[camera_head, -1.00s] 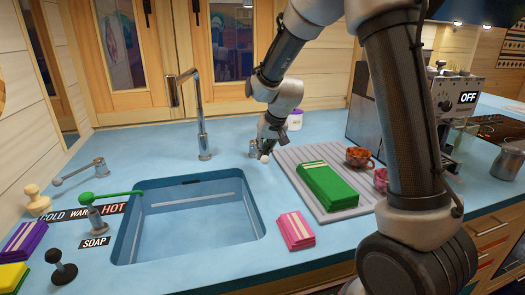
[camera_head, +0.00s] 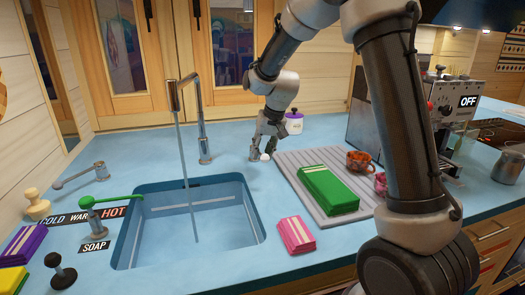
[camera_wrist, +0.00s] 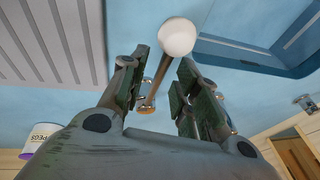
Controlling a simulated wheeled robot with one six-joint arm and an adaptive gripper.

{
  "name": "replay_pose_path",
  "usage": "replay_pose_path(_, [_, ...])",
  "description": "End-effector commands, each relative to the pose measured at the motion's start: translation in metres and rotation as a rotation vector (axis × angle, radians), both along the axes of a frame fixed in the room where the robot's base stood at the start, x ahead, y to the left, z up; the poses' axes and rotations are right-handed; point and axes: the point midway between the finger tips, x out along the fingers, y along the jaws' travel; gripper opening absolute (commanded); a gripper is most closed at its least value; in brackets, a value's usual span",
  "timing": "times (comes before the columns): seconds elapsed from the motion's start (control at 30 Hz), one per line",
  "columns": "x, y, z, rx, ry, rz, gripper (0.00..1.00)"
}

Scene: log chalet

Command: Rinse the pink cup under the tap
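The pink cup (camera_head: 380,183) stands on the grey ribbed drainboard (camera_head: 290,174) at the right, partly hidden by my arm. The tap (camera_head: 202,120) rises behind the sink (camera_head: 260,222), and a stream of water (camera_head: 185,165) falls from its spout into the basin. My gripper (camera_head: 266,148) is at a small lever with a white ball knob (camera_head: 265,157), right behind the sink. In the wrist view, my open fingers (camera_wrist: 165,92) stand apart on either side of the lever's stem, with the white knob (camera_wrist: 178,37) beyond the tips. I cannot tell whether they touch it.
An orange-red cup (camera_head: 360,161) and a green folded cloth (camera_head: 328,190) are on the drainboard. A pink cloth (camera_head: 296,235) lies right of the sink. A green-handled lever (camera_head: 112,199) stands by the COLD, WARM, HOT label. A coffee machine (camera_head: 452,110) is at right.

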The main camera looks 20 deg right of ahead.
Motion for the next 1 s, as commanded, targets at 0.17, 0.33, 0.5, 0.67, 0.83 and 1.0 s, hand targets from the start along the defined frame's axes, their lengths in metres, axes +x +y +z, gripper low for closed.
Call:
replay_pose_path(0.17, [0.000,0.000,0.001,0.000,-0.001,0.000,0.31])
replay_pose_path(0.33, [-0.004,-0.003,0.018,0.001,-0.003,0.000,0.31])
replay_pose_path(0.5, [-0.014,-0.010,0.054,0.001,-0.005,-0.001,0.31])
replay_pose_path(0.67, [-0.023,-0.016,0.086,0.001,-0.003,0.000,0.31])
replay_pose_path(0.83, [-0.029,-0.020,0.107,0.000,-0.001,0.000,0.31])
replay_pose_path(1.0, [-0.031,-0.021,0.114,0.000,0.000,0.000,0.31])
